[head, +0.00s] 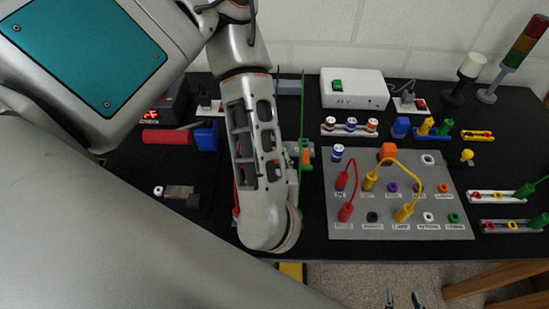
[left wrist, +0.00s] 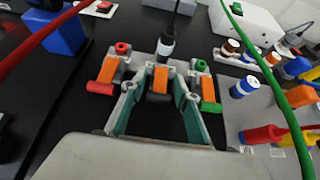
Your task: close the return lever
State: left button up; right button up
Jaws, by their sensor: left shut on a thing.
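In the left wrist view a grey block carries three orange levers side by side, with red, black and green parts. The middle orange lever (left wrist: 160,76), beside the black-and-white plug (left wrist: 167,42), is between the fingertips of my left gripper (left wrist: 160,85). The gripper is shut on it. The left lever (left wrist: 110,68) and right lever (left wrist: 208,88) stand apart from the fingers. How far the middle lever is tilted is hard to tell. In the head view my left arm hides most of this block. My right gripper (head: 404,300) is open and empty at the bottom edge.
Red (left wrist: 45,38) and green (left wrist: 285,55) cables pass either side of the left gripper. A grey panel (head: 400,233) with red and yellow leads lies to the right. A white box (head: 353,90) stands behind. A red-handled tool (head: 166,137) lies left.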

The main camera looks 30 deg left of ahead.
dwell(0.6)
pick_arm(q)
jog(key=o, duration=1.1)
jog(key=shift+f, duration=0.1)
jog(key=shift+v, duration=3.75)
jog(key=shift+s+f, duration=0.1)
